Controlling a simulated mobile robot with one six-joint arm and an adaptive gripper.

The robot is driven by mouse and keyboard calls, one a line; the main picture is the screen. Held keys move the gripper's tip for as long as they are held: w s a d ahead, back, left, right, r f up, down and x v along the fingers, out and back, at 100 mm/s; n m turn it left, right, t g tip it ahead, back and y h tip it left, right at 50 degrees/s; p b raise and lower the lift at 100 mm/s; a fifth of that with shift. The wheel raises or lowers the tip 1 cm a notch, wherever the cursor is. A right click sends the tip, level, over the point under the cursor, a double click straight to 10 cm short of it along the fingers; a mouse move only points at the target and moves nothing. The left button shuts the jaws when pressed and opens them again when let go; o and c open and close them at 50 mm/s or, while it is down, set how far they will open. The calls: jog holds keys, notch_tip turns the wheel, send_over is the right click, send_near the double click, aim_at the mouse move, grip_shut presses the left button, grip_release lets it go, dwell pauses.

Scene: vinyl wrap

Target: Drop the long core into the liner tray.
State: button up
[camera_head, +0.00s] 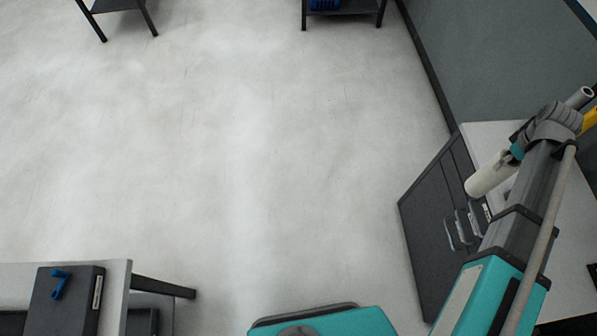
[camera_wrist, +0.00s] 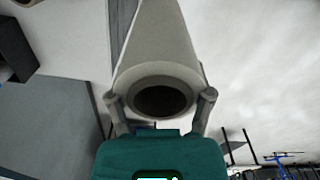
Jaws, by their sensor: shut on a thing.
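The long core, a cream hollow tube (camera_head: 485,179), is in my gripper (camera_head: 516,151), over the edge of the white-topped cabinet at the right. In the wrist view the tube (camera_wrist: 157,50) points away from the palm with its round open end towards the camera. The two fingers of my gripper (camera_wrist: 160,98) press on its sides near that end. The far end of the tube is out of the wrist view. I cannot pick out the liner tray for certain in either view.
The white-topped cabinet (camera_head: 488,133) has dark drawers and stands by a grey partition (camera_head: 490,60). A grey tube (camera_head: 579,98) and a yellow tube (camera_head: 591,121) show beyond my wrist. A dark box (camera_head: 62,300) with a blue item sits on the lower-left table. The middle floor is clear.

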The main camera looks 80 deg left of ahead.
jog(key=d+f+b, duration=0.3)
jog(key=f+b, duration=1.8)
jog(key=f, duration=0.1)
jog(key=s+d+f+m+b, duration=0.1)
jog(key=d+f+b, duration=0.3)
jog(key=f+b, duration=1.8)
jog(key=s+d+f+b, duration=0.1)
jog(key=d+f+b, duration=0.3)
jog(key=f+b, duration=1.8)
jog(key=shift+d+m, duration=0.2)
jog(key=shift+m, duration=0.1)
jog(key=shift+s+a, duration=0.1)
